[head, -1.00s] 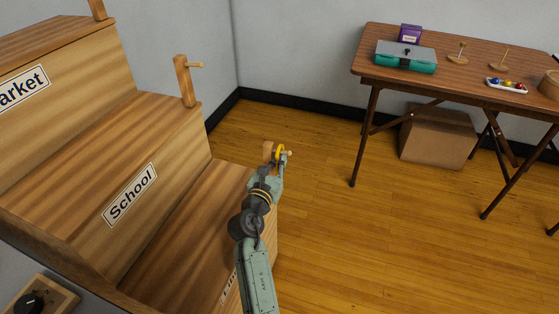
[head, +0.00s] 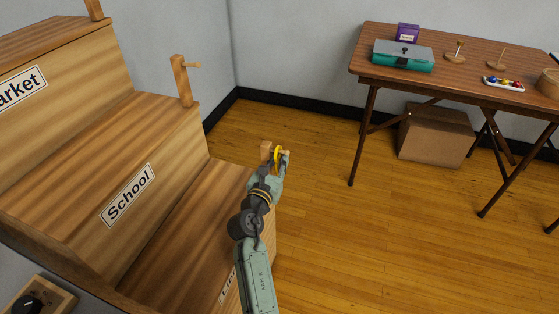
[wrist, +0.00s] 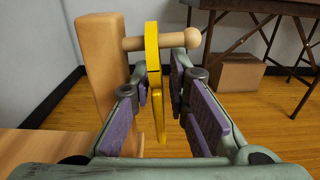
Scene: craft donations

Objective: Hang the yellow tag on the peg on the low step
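The yellow tag (wrist: 152,60) is upright and nearly edge-on in the wrist view. It crosses the wooden peg (wrist: 173,41) between the post and the round knob, and looks to be around it; its hole is hidden. The peg's post (wrist: 100,70) stands at the end of the low step (head: 205,215). My gripper (wrist: 158,88) is open, its purple-padded fingers on either side of the tag with gaps showing. In the head view the tag (head: 278,158) shows at my gripper (head: 282,160), beside the post (head: 266,152).
The School step (head: 110,170) with its own peg post (head: 182,80) rises at left, with the Market step (head: 70,80) above. A brown table (head: 450,75) with craft items stands back right, a cardboard box (head: 436,135) under it. The floor right of the steps is clear.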

